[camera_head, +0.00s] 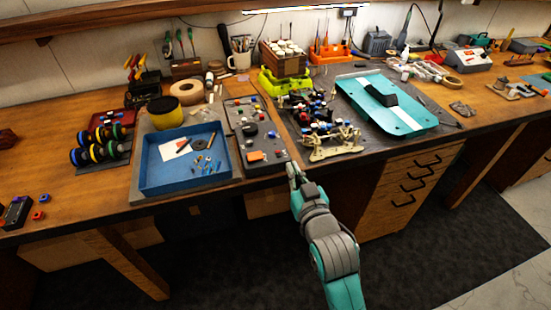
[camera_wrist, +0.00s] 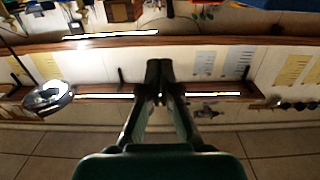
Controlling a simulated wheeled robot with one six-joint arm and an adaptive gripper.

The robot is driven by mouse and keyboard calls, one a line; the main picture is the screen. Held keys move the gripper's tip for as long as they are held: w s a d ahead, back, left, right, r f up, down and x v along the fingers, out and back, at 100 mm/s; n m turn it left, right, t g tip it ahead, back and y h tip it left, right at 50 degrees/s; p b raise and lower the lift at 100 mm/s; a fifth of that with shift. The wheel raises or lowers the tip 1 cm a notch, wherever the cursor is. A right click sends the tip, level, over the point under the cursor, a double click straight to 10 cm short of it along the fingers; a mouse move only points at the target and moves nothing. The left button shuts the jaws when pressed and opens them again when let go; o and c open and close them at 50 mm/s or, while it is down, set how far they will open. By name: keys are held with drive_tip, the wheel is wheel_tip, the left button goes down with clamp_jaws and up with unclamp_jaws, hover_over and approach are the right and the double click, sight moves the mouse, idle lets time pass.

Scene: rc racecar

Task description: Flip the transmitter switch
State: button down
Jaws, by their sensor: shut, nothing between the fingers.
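A grey panel (camera_head: 275,169) with several coloured knobs and buttons lies on the bench between the blue tray and the car parts. A small dark box (camera_head: 17,211) lies at the bench's far left. I cannot tell which of these is the transmitter, and its switch is too small to make out. My gripper (camera_head: 293,170) is near the bench's front edge, just in front of the panel's near right end. In the wrist view my gripper (camera_wrist: 159,72) is shut and empty, with the wall and shelf behind it. No panel shows there.
A blue tray (camera_head: 190,188) with small parts stands left of the panel. Wheels (camera_head: 88,155) stand on a rack at left. The bench's front left is mostly clear.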

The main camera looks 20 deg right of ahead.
drive_tip(key=shift+a+r, duration=0.1)
drive_tip(key=shift+r, duration=0.05)
drive_tip(key=shift+w, duration=0.1)
hover_over(280, 160)
drive_tip(key=shift+s+f, duration=0.25)
drive_tip(key=shift+s, duration=0.1)
drive_tip(key=f, duration=0.3)
drive_tip(key=shift+w+f, duration=0.1)
drive_tip(key=shift+w, duration=0.25)
drive_tip(key=shift+w+f, duration=0.1)
drive_tip(key=shift+f, duration=0.3)
